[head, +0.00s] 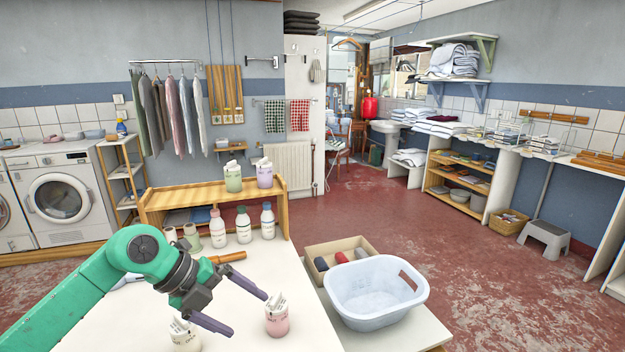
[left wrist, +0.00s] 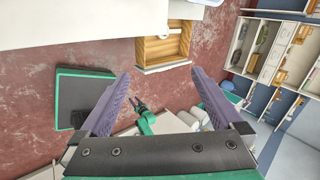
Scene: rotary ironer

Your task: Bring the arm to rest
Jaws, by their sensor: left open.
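My left gripper (head: 250,313) is open over the white table (head: 240,275) in the head view. Its two dark fingers point to the right, and nothing shows between them. A pink bottle with a white top (head: 277,318) stands upright just beyond the fingertips; I cannot tell whether they touch. In the left wrist view the open, empty fingers (left wrist: 161,75) reach up the picture over red floor. A small green arm with a dark gripper (left wrist: 138,103) shows between them, apparently my right one; its jaws are too small to judge.
A white bottle (head: 185,335) stands close below my left wrist. Several bottles (head: 244,225) stand before a wooden shelf (head: 215,190).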

